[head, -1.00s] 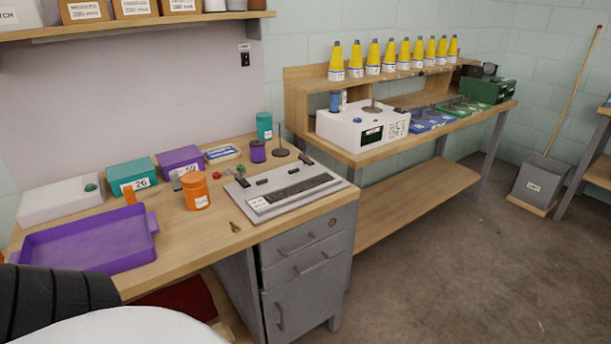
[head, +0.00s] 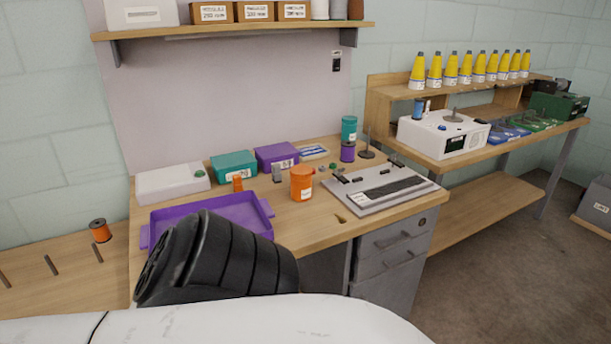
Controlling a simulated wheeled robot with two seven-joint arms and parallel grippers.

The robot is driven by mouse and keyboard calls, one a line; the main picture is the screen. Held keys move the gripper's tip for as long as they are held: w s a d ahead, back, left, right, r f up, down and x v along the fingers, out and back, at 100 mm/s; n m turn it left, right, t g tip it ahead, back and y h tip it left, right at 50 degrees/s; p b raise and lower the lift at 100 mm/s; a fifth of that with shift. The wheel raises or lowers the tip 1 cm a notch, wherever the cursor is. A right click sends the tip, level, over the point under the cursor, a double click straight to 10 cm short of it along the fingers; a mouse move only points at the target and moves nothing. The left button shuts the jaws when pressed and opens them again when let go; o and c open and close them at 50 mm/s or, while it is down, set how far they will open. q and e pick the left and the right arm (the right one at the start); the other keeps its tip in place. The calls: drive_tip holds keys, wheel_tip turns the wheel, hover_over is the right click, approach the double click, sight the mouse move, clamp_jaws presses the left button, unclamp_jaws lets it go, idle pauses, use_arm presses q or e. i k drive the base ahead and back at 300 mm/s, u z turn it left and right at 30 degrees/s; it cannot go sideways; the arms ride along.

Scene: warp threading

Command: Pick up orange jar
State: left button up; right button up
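The orange jar (head: 302,185) stands upright on the wooden workbench (head: 318,226), with a white label on its front. It is right of the purple tray (head: 222,212) and left of the grey keyboard-like device (head: 384,190). Nothing is holding the jar. Neither of my grippers shows in the head view. A black ribbed part and a white part of my own body cover the front of the bench and part of the tray.
Teal (head: 234,166) and purple (head: 276,156) boxes stand behind the jar. A purple spool (head: 347,151) and a teal jar (head: 349,128) are at the back right. A small brass piece (head: 340,218) lies near the front edge. Bare bench top lies in front of the jar.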

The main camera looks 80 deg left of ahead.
sight(300, 190)
drive_tip(key=k, duration=0.85)
drive_tip(key=u, duration=0.55)
